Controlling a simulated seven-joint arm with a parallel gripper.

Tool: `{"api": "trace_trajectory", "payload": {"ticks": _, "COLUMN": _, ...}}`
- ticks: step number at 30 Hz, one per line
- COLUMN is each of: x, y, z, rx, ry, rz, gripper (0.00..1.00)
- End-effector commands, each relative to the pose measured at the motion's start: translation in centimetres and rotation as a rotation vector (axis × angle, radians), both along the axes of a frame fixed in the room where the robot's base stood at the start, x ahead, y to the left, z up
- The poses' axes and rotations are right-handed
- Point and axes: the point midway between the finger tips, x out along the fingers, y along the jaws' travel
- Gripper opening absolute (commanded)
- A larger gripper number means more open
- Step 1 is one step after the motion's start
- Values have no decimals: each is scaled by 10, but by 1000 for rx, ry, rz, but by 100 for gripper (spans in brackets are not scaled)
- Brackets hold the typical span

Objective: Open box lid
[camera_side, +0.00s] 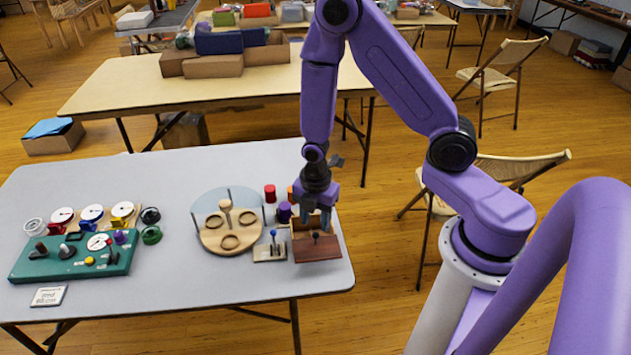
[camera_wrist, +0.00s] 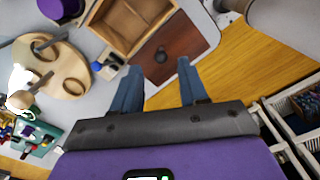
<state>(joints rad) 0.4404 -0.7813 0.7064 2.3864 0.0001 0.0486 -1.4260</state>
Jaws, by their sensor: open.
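The wooden box (camera_wrist: 97,14) sits near the right end of the grey table; its light, bare interior shows in the wrist view. Its red-brown lid (camera_wrist: 188,39) with a dark round knob (camera_wrist: 160,56) lies beside this opening, leaving it uncovered. In the side view the lid (camera_side: 308,252) is at the near side of the box, below my gripper (camera_side: 315,219). My gripper (camera_wrist: 157,82) is open, its two blue fingers apart and pointing at the lid, with nothing between them. Whether the fingertips touch the lid is unclear. The gripper partly hides the box in the side view.
A small block with a blue-knobbed lever (camera_side: 270,250) stands just left of the box. Red and purple cylinders (camera_side: 270,193) stand behind it. A round wooden stand (camera_side: 228,240) and a green control board (camera_side: 75,258) are farther left. The table's right edge is close to the box.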

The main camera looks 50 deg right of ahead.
Motion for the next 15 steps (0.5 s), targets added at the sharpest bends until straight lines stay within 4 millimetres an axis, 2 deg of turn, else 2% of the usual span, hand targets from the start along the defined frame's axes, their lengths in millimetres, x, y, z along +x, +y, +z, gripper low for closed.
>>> {"api": "trace_trajectory", "payload": {"ticks": 15, "x": 2, "y": 1, "z": 70, "rx": 2, "ry": -7, "rz": 0, "gripper": 43}}
